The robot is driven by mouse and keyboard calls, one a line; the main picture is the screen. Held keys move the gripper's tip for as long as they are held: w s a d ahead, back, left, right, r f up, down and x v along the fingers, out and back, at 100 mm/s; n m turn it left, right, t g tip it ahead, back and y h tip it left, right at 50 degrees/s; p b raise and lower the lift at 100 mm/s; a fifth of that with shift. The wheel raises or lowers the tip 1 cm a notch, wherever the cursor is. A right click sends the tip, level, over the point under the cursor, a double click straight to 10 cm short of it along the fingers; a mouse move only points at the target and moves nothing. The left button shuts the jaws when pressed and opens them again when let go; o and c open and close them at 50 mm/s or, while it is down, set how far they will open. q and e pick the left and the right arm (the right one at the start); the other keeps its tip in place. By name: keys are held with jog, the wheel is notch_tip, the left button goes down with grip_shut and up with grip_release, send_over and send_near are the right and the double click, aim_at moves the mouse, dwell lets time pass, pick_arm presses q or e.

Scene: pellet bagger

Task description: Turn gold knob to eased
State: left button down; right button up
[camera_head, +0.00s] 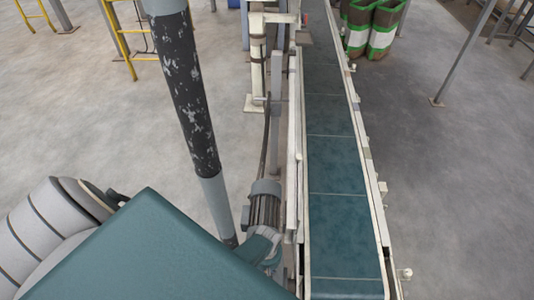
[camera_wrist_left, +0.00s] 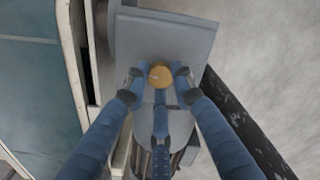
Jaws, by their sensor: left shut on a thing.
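The gold knob (camera_wrist_left: 160,75) shows in the left wrist view as a small round disc on a grey box or panel (camera_wrist_left: 165,38). My left gripper (camera_wrist_left: 159,80) has blue fingers with dark tips on either side of the knob and a third finger below it. It is shut on the knob. The knob's marks and setting cannot be read. The knob and the left gripper's fingers do not show in the head view. My right gripper is in neither view.
A conveyor with a teal belt (camera_head: 330,165) runs away from me, with a motor (camera_head: 264,205) at its left side. A dark, worn post (camera_head: 190,95) stands left of it. Green-and-white striped bags (camera_head: 383,30) stand at the back right. Open floor lies right.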

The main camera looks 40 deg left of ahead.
pick_arm(q)
jog(key=shift+s+d+n, duration=0.1)
jog(key=shift+s+n, duration=0.05)
jog(key=shift+n, duration=0.95)
jog(key=c, duration=1.5)
grip_release()
jog(key=shift+o, duration=0.2)
jog(key=shift+r, duration=3.75)
